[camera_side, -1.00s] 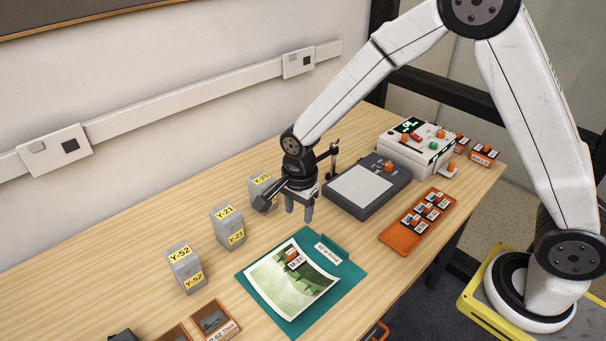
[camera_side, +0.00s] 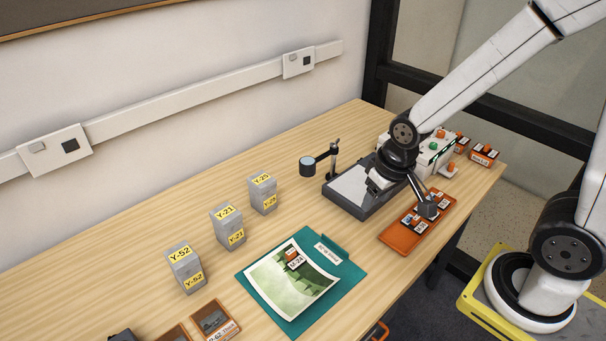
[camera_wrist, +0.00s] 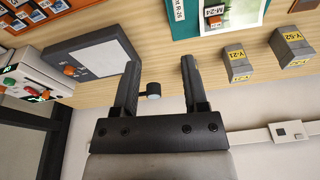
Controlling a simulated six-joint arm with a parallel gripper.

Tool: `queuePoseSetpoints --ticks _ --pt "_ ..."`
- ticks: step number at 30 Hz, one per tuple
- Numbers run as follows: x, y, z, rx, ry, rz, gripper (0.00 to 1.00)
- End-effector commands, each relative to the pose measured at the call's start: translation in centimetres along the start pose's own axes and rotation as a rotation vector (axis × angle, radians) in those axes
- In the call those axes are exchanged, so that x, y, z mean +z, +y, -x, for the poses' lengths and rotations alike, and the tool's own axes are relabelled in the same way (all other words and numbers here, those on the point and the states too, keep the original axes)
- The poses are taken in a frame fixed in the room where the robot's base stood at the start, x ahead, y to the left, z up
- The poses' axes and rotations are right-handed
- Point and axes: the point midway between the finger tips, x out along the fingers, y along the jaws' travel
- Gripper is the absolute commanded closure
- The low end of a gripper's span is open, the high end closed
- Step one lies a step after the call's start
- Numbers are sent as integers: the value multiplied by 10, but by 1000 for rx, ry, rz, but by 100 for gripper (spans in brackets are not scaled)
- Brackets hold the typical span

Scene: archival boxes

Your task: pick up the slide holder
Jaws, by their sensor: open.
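Several small dark slide pieces with white labels sit in an orange tray (camera_side: 398,240) at the right of the table; I take this tray as the slide holder, though no label confirms it. Its edge also shows at the top left of the wrist view (camera_wrist: 62,11). My gripper (camera_wrist: 159,62) is open and empty, with bare wood between its fingers. In the side view my wrist hangs over the light pad (camera_side: 348,189), beside the tray. A dark part of my wrist covers some of the tray there, and the fingertips are hard to make out.
A white control box (camera_side: 437,158) with orange knobs stands behind the tray. A magnifier (camera_side: 307,166) on a stand is left of the pad. A teal folder (camera_side: 345,272) bears a photo and an orange M-24 piece (camera_side: 293,256). Grey boxes (camera_side: 228,228) line the left.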

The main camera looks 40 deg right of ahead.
Motion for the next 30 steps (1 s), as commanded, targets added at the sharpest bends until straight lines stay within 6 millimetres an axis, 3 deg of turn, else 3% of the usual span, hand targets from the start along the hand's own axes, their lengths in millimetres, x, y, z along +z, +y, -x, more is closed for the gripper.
queuePoseSetpoints --ticks 12,14,15,25,30 --pt "12 7 4 3 17 124 44" --pt "12 7 4 3 17 123 44" --pt "12 7 4 3 17 123 37" --pt "11 9 3 5 14 106 37" --pt "6 22 -4 15 -3 -4 37"
